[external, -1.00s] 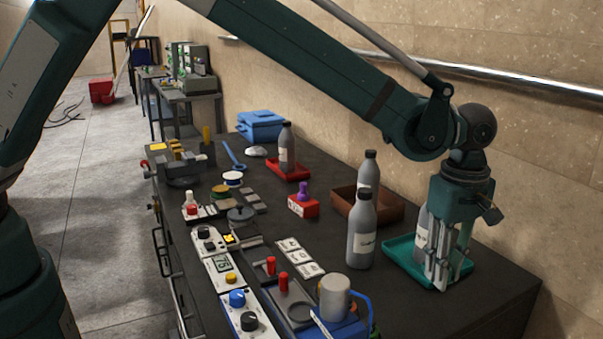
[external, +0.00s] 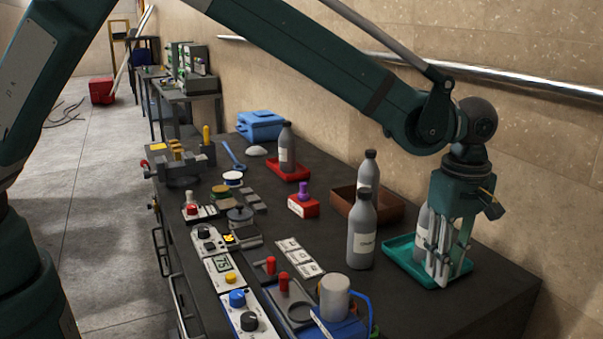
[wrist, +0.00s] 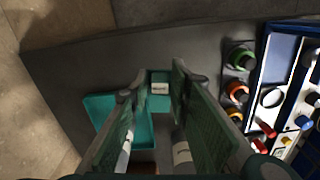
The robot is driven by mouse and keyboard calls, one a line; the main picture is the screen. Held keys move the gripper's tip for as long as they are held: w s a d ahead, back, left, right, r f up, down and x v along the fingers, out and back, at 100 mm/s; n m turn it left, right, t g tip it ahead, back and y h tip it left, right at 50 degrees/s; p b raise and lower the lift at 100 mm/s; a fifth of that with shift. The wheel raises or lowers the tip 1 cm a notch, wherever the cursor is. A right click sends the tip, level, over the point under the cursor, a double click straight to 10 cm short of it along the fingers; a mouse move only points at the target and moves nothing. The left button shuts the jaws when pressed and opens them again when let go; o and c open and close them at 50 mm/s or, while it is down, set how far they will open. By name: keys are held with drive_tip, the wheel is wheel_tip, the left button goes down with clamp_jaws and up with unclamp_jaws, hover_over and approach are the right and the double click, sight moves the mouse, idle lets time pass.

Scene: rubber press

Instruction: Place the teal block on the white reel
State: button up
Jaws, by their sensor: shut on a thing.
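My gripper (external: 447,276) points down at the near right of the dark bench, in front of the teal tray (external: 400,253) in the external view. In the wrist view, my gripper (wrist: 160,92) is shut on the teal block (wrist: 160,77), which has a small pale label and sits between the fingertips. The block cannot be made out in the external view. A small round piece with a white top, apparently the white reel (external: 233,178), lies far to the left on the bench, well apart from my gripper.
A grey bottle (external: 420,229) stands in the teal tray, partly behind my fingers. Two more bottles (external: 362,240) stand just left, by a brown tray (external: 394,209). A red tray with a bottle (external: 287,150), control boxes (external: 221,272) and a grey cylinder (external: 334,297) crowd the bench.

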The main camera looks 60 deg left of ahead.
drive_tip(key=shift+a, duration=0.1)
drive_tip(key=w+a+r+p, duration=0.1)
drive_tip(key=w+a+r, duration=0.1)
drive_tip(key=a, duration=4.6)
drive_tip(key=s+a, duration=0.4)
drive_tip(key=a, duration=0.6)
drive_tip(key=s+a+r+n, duration=0.1)
drive_tip(key=s+a, duration=0.2)
drive_tip(key=a, duration=0.8)
drive_tip(key=shift+s+a+r+p, duration=0.15)
drive_tip(key=shift+s+p, duration=0.2)
drive_tip(key=shift+s, duration=0.05)
drive_tip(key=shift+n, duration=0.3)
drive_tip(key=s+a, duration=0.4)
drive_tip(key=a, duration=0.1)
drive_tip(key=s+a, duration=0.4)
drive_tip(key=a, duration=0.2)
drive_tip(key=s+a, duration=0.3)
drive_tip(key=a, duration=0.2)
drive_tip(key=shift+s+a+r, duration=0.25)
drive_tip(key=shift+s+r, duration=0.15)
clamp_jaws()
hover_over(235, 177)
drive_tip(key=shift+f+p, duration=0.4)
drive_tip(key=shift+f, duration=2.75)
